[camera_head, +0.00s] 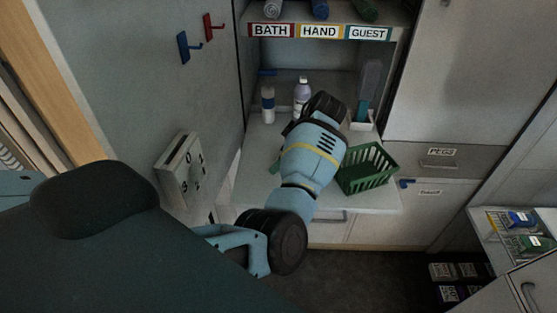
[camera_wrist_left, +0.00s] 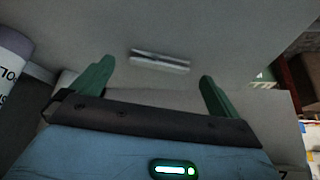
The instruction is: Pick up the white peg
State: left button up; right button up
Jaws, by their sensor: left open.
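In the left wrist view, a small white bar (camera_wrist_left: 160,61) with a dark strip along its upper side lies on a pale grey surface. It appears to be the white peg, but its full shape is hard to tell. My left gripper (camera_wrist_left: 155,78) is open, its green fingers apart on either side of the bar in the picture. The bar is beyond the fingertips and nothing is held. In the head view my left arm reaches over the counter and hides the bar. My right gripper is not in view.
A green basket (camera_head: 366,169) stands on the counter (camera_head: 375,201) right of my arm. A bottle (camera_head: 302,92) and a tube (camera_head: 267,104) stand at the back. Red (camera_head: 209,28) and blue (camera_head: 185,47) hooks are on the left wall. A drawer (camera_head: 441,158) reads PEGS.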

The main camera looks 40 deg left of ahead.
pick_arm(q)
jog(key=shift+x, duration=1.05)
jog(key=c, duration=1.1)
jog(key=shift+o, duration=0.2)
notch_tip(320, 180, up, 10)
